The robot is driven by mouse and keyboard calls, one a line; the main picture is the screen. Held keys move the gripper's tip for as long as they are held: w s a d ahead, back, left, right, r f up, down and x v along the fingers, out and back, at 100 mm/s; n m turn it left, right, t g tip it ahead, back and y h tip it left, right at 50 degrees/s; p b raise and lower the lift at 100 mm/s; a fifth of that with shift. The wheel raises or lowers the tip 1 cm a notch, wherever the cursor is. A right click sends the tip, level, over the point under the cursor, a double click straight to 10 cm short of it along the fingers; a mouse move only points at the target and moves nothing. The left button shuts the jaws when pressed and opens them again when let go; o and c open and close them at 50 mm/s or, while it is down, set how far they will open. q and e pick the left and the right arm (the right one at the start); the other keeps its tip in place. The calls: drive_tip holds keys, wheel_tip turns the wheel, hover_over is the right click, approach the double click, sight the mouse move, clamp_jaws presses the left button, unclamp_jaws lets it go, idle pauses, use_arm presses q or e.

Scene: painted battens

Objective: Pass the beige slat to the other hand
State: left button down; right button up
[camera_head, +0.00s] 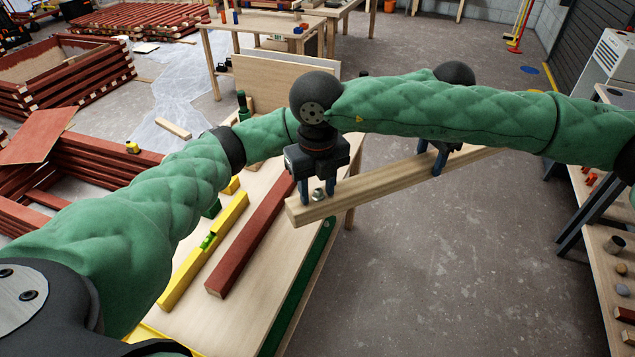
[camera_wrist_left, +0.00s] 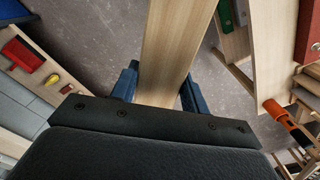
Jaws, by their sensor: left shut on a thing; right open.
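The beige slat (camera_head: 390,182) is a long pale wooden bar, held in the air beyond the table's right edge and tilted in the picture. My left gripper (camera_head: 437,166) is shut on it toward its far right part, partly hidden behind my other arm. In the left wrist view the slat (camera_wrist_left: 172,50) runs between the blue fingers of my left gripper (camera_wrist_left: 164,90). My right gripper (camera_head: 318,194) is open at the slat's near left end, its blue fingers pointing down at the slat. I cannot tell whether they touch it.
Stacked red battens (camera_head: 75,160) stand at the left. The grey floor (camera_head: 450,270) at the right is clear.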

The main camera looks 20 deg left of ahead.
sight(430, 158)
use_arm(q)
drive_tip(key=shift+r, duration=0.1)
use_arm(e)
drive_tip(key=shift+c, duration=0.2)
clamp_jaws()
use_arm(q)
drive_tip(key=c, duration=0.6)
unclamp_jaws()
drive_tip(key=shift+c, duration=0.2)
drive_tip(key=shift+r, duration=3.95)
